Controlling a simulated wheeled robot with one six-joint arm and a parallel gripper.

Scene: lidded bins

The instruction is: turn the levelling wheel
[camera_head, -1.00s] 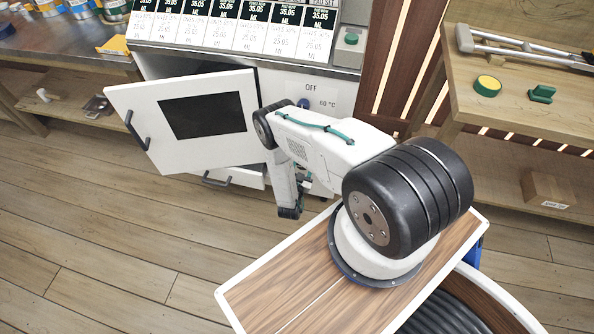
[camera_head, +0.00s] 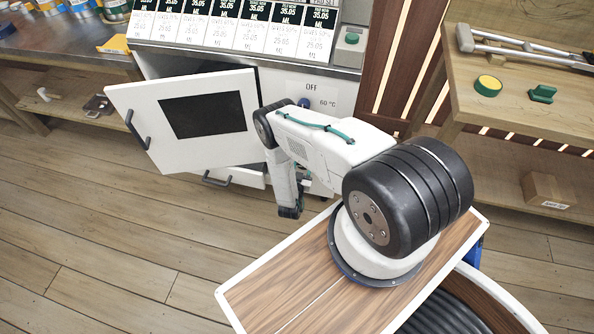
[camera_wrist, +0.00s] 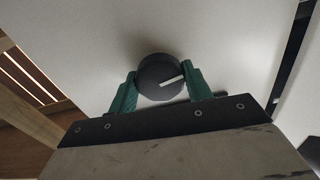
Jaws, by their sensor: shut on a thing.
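The levelling wheel (camera_wrist: 158,76) shows in the wrist view as a round black knob with a white line on its face, in front of a pale panel. The white line slants up to the right. My gripper (camera_wrist: 162,80) has one green finger on each side of the wheel, shut on its rim. In the head view the wheel is hidden, and my gripper is mostly hidden behind my arm, low in front of the white cabinet (camera_head: 343,88).
A white cabinet door (camera_head: 185,118) with a dark window hangs open left of my arm. A blue knob (camera_head: 304,103) sits on the cabinet front beside "OFF" and "60 °C". A wooden shelf (camera_head: 520,110) stands at the right. The floor at the left is clear.

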